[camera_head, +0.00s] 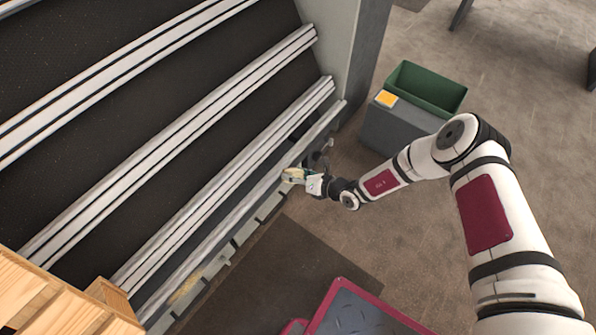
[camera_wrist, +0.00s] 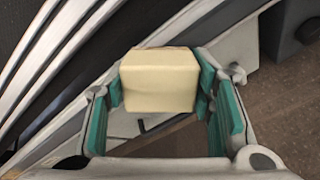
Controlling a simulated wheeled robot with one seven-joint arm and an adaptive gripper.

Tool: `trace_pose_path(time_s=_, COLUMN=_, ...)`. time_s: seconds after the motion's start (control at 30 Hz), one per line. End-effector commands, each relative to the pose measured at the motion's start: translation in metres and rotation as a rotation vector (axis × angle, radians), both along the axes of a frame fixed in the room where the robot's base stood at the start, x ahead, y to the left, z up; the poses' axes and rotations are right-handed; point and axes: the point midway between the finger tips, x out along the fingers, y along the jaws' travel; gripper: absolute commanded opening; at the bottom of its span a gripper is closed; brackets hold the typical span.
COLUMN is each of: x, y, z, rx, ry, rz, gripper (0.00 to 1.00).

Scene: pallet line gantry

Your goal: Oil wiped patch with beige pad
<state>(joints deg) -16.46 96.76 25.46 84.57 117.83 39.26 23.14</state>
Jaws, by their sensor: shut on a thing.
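My gripper (camera_head: 303,178) is shut on a beige pad (camera_wrist: 160,80), a block-shaped piece held between its teal finger pads in the wrist view. In the head view the pad (camera_head: 292,175) shows small at the fingertips, by the outermost metal rail (camera_head: 240,195), towards its far end. I cannot tell whether the pad touches the rail. A yellowish patch (camera_head: 186,288) shows on the near end of that rail, at the lower left and well apart from my gripper. Whether it is the wiped patch is unclear.
Parallel pale rails (camera_head: 190,120) run over a dark bed at the left. A wooden pallet (camera_head: 60,300) stands at the lower left. A grey cabinet (camera_head: 388,128) with a green bin (camera_head: 425,88) and a yellow-orange item (camera_head: 386,98) stands beyond my arm. Open floor lies to the right.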

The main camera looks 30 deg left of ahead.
Motion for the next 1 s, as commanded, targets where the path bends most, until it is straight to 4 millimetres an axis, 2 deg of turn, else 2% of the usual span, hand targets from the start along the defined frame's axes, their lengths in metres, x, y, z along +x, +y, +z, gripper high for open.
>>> trace_pose_path(time_s=0.1, x=-0.011, y=0.000, z=0.003, rx=0.001, ry=0.003, rz=0.001, gripper=0.27)
trace_pose_path(time_s=0.37, x=-0.019, y=0.001, z=0.001, rx=0.001, ry=0.001, rz=0.000, gripper=0.27)
trace_pose_path(time_s=0.7, x=-0.044, y=0.004, z=0.002, rx=0.001, ry=0.002, rz=0.000, gripper=0.27)
trace_pose_path(time_s=1.0, x=-0.054, y=0.006, z=0.001, rx=0.001, ry=0.001, rz=0.000, gripper=0.27)
